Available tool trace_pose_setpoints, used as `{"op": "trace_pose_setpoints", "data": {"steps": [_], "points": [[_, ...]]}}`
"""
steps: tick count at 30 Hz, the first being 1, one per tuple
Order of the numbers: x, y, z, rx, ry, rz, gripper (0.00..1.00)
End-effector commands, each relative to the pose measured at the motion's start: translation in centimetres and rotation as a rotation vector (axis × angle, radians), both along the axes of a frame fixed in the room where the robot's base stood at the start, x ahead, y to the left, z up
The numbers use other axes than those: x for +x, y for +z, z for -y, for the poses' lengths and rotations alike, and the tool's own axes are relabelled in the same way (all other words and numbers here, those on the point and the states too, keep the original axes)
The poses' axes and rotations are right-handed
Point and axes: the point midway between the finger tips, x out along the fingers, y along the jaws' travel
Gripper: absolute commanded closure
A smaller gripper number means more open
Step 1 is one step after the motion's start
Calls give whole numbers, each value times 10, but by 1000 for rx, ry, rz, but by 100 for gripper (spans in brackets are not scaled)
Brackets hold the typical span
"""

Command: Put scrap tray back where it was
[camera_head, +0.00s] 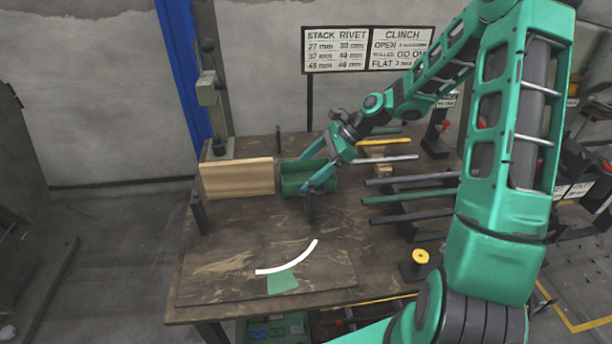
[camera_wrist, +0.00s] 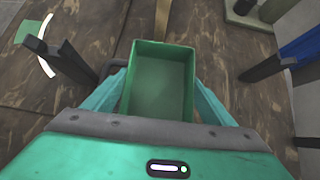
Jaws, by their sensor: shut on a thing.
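The scrap tray (camera_head: 296,176) is a green open-topped box near the back of the wooden workbench, and it looks empty in the wrist view (camera_wrist: 160,92). My gripper (camera_head: 311,176) is shut on it, with a teal finger along each side, as the wrist view also shows (camera_wrist: 160,98). I cannot tell whether the tray's underside touches the bench.
A wooden block (camera_head: 238,178) stands just left of the tray. A dark post (camera_head: 310,208) stands in front of it, another (camera_head: 199,212) at the left. Several rods (camera_head: 410,195) lie to the right. A board (camera_head: 220,272) with a white arc (camera_head: 292,262) lies in front.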

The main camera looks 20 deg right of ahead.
Motion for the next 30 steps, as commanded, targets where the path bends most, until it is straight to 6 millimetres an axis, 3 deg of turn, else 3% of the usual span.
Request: {"op": "trace_pose_setpoints", "data": {"steps": [8, 30], "points": [[1, 45, 1, -3, -1, 5, 60], [1, 214, 1, -3, 0, 4, 60]]}}
